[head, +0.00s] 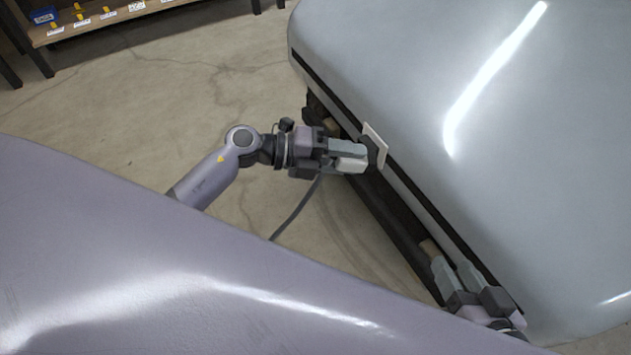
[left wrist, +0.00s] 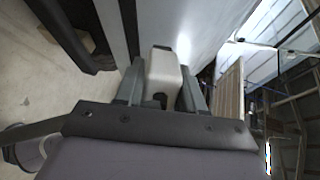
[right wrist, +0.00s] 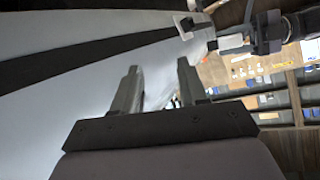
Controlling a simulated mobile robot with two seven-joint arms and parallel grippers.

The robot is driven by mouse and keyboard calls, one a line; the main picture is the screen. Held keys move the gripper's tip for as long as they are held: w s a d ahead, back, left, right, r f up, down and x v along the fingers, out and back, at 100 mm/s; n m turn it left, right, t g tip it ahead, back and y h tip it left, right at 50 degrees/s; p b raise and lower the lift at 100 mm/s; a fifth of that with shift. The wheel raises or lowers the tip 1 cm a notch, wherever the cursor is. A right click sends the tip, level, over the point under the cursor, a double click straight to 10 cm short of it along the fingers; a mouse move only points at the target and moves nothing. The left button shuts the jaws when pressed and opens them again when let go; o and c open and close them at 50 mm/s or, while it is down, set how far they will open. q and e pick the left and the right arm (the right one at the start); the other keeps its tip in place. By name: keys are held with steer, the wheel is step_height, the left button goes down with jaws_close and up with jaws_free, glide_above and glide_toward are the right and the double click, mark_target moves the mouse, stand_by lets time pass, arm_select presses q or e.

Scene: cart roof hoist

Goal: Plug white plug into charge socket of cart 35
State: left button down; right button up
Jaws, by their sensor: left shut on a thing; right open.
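My left gripper (head: 358,157) is shut on the white plug (left wrist: 163,72), which sits between its fingers in the left wrist view. A dark cable (head: 297,210) hangs below this gripper. The plug's front is at the side of the large pale grey cart (head: 540,130), close to a dark block with a white plate (head: 376,145), likely the charge socket. I cannot tell whether plug and socket touch. In the right wrist view the plate (right wrist: 190,24) also shows. My right gripper (head: 460,275) is open and empty beside the cart's lower side. No cart number is readable.
A dark rail (head: 400,230) runs along the cart's side below its roof. A wooden shelf (head: 100,18) with small bins and labels stands at the far left. The concrete floor (head: 180,90) between shelf and cart is clear. My own smooth body fills the lower left.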

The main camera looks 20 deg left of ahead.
arm_select(q)
steer(key=w+a+f+n+t+y+b, duration=0.1)
steer(key=a+f+n+t+y+b, duration=0.2)
steer(key=a+f+t, duration=0.4)
step_height(320, 180, down, 2)
steer(key=shift+w+f+n+b, duration=0.2)
steer(key=shift+n+b, duration=0.55)
steer(key=shift+n, duration=0.35)
arm_select(e)
steer(key=a+f, duration=0.1)
steer(key=a+f+y, duration=0.1)
steer(key=f, duration=0.1)
arm_select(q)
steer(key=shift+s+a+r, duration=0.1)
arm_select(e)
steer(key=shift+d+r, duration=0.1)
steer(key=shift+r, duration=0.05)
arm_select(q)
steer(key=x, duration=0.5)
steer(key=shift+w+d+b, duration=0.25)
steer(key=shift+w+b, duration=0.1)
steer(key=shift+b, duration=0.05)
arm_select(e)
steer(key=shift+w, duration=0.1)
arm_select(q)
steer(key=shift+r, duration=0.1)
arm_select(e)
steer(key=shift+f, duration=0.25)
